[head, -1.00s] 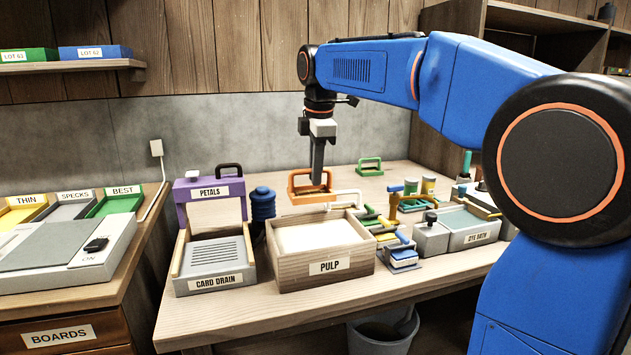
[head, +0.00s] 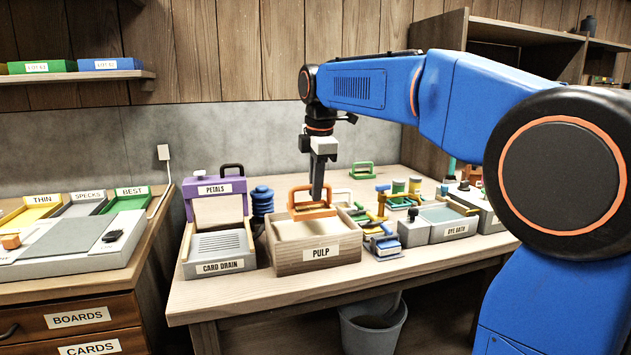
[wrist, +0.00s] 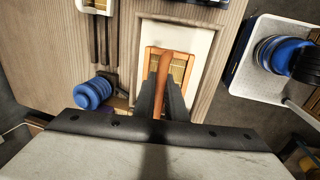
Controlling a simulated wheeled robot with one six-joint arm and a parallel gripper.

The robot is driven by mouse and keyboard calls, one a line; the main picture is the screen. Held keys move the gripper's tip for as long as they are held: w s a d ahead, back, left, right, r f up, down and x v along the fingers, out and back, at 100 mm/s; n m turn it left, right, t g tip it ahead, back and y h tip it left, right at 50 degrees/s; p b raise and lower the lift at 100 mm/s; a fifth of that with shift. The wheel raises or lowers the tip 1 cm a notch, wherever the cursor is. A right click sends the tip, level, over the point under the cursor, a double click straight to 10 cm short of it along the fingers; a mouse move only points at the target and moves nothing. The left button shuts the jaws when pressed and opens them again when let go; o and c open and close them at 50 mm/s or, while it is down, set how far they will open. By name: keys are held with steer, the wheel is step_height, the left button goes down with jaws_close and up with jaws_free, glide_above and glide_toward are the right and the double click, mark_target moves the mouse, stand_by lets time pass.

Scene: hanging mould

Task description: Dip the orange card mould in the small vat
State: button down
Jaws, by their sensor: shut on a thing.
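The orange card mould (head: 313,211) has a handle arching over a rectangular frame. My gripper (head: 317,194) is shut on that handle from above. The small vat is the wooden box labelled PULP (head: 321,254), with pale pulp inside. In the head view the mould overlaps the vat's opening towards its back. In the wrist view the mould (wrist: 182,72) lies within the outline of the pale pulp (wrist: 199,40), between my gripper's fingers (wrist: 163,92) and the vat. I cannot tell whether the mould touches the pulp.
The card drain (head: 219,268) stands left of the vat, with the purple PETALS box (head: 215,187) and a blue ribbed object (head: 262,202) nearby. Small coloured tools and the dye bath (head: 455,230) stand on the right. A green-handled frame (head: 361,171) stands behind.

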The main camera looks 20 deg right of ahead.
steer(key=shift+f, duration=4.3)
steer(key=shift+r, duration=0.15)
steer(key=shift+r, duration=4)
